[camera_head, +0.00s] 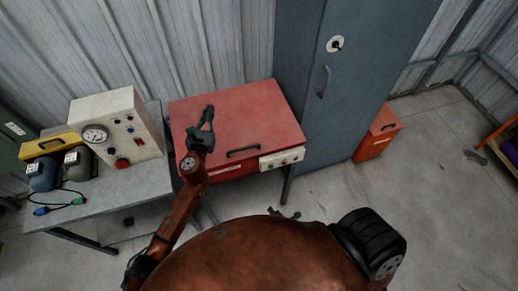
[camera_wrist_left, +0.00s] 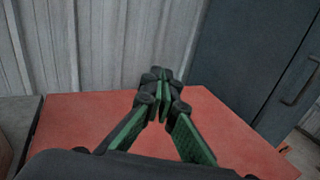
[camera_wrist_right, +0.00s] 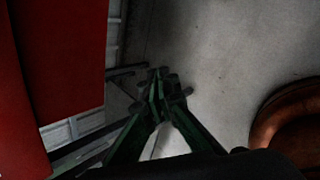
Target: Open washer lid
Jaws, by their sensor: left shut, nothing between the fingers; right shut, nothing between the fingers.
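The washer is a red box on legs with a flat red lid (camera_head: 255,108), which lies closed. My right gripper (camera_wrist_right: 158,78) is shut and empty, low beside the red washer side (camera_wrist_right: 70,65), over the floor. In the head view my body mostly hides it.
A grey table (camera_head: 95,205) on the left holds a white gauge box (camera_head: 117,125), a yellow case (camera_head: 48,143) and cables. A tall blue-grey cabinet (camera_head: 335,85) stands right of the washer. An orange box (camera_head: 378,138) sits beyond it.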

